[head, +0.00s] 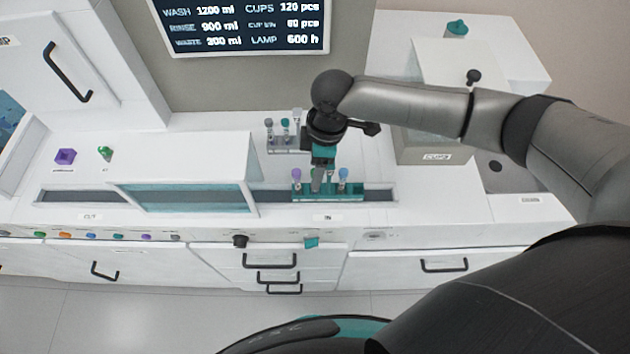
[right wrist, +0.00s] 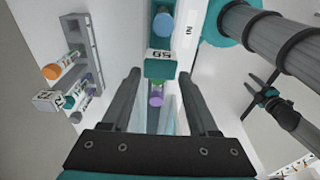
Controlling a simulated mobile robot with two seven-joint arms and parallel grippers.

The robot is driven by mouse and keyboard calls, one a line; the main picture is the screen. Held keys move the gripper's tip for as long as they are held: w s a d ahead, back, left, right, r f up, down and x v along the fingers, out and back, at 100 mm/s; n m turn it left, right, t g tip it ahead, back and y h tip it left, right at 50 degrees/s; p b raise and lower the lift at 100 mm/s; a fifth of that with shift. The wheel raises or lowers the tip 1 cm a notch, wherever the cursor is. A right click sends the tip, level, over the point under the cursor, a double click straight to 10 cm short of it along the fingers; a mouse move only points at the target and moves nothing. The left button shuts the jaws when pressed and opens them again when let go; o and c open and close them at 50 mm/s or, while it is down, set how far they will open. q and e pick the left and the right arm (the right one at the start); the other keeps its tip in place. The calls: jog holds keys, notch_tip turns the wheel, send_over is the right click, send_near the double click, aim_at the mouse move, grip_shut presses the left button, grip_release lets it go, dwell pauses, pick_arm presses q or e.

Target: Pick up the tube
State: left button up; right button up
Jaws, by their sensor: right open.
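In the head view a teal rack (head: 300,195) stands in the counter's slot with several tubes upright in it. Among them are a purple-capped tube (head: 297,175) at its left and a blue-capped tube (head: 343,174) at its right. My right gripper (head: 322,172) points down over the rack's middle and partly hides the tubes there. In the right wrist view my right gripper (right wrist: 158,75) is open. My left gripper is out of view.
A grey rack (head: 283,150) with several tubes stands behind the teal one; it also shows in the right wrist view (right wrist: 82,30). A clear-fronted cover (head: 185,197) is to the left. A box marked CUPS (head: 436,157) stands right. The counter's right front is clear.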

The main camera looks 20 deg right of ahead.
jog(key=shift+w+a+f, duration=0.1)
jog(key=shift+a+f, duration=0.05)
jog(key=shift+f, duration=1.1)
jog(key=shift+w+a+f, duration=0.1)
jog(key=shift+f, duration=1.15)
jog(key=shift+c, duration=0.3)
grip_shut()
